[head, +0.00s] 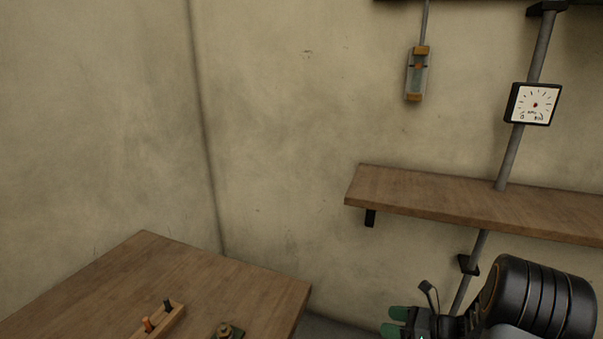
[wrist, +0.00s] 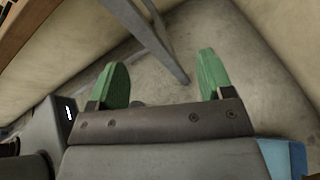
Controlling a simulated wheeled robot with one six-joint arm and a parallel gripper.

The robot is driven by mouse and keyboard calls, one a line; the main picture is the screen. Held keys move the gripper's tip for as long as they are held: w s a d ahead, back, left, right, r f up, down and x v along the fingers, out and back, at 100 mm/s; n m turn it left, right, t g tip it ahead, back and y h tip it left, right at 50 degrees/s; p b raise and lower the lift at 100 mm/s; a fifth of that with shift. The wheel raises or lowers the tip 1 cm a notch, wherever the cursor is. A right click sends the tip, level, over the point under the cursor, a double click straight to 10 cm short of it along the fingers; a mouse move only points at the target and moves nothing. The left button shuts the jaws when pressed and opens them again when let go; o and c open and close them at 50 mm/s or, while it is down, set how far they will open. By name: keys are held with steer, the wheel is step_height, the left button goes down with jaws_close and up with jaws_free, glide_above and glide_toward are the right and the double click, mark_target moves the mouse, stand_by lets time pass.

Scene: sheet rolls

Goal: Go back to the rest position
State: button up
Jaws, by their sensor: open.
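My gripper (head: 396,322) shows at the bottom right of the head view, with green fingers pointing left and my black arm behind it. In the wrist view my gripper (wrist: 162,82) has its two green fingers spread well apart, with nothing between them. Beyond the fingers are the grey floor (wrist: 255,75) and a grey metal leg (wrist: 150,38). The gripper touches nothing that I can see. Its lower part is cut off by the head frame's edge.
A wooden shelf (head: 430,193) is on the wall above my arm. A dial gauge (head: 533,104) and a sight glass (head: 417,74) hang on pipes.

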steer(key=s+a+r+n+g+h+p, duration=0.2)
steer(key=s+a+r+n+g+p, duration=0.15)
steer(key=r+n, duration=0.35)
steer(key=s+a+r+n+g+h+p, duration=0.2)
steer(key=s+a+r+n+g+p, duration=0.25)
steer(key=r, duration=0.45)
steer(key=s+r+n+t+h+p, duration=0.2)
steer(key=s+r+n+h+p, duration=0.1)
steer(key=r+n, duration=0.5)
steer(key=s+r+n+t+h+p, duration=0.2)
steer(key=r+n+h+p, duration=0.3)
steer(key=r, duration=0.4)
steer(key=n+p, duration=0.1)
steer(key=n, duration=0.1)
steer(key=shift+s+a+n+p, duration=0.3)
steer(key=shift+s+a+n, duration=0.05)
steer(key=shift+s+a, duration=0.05)
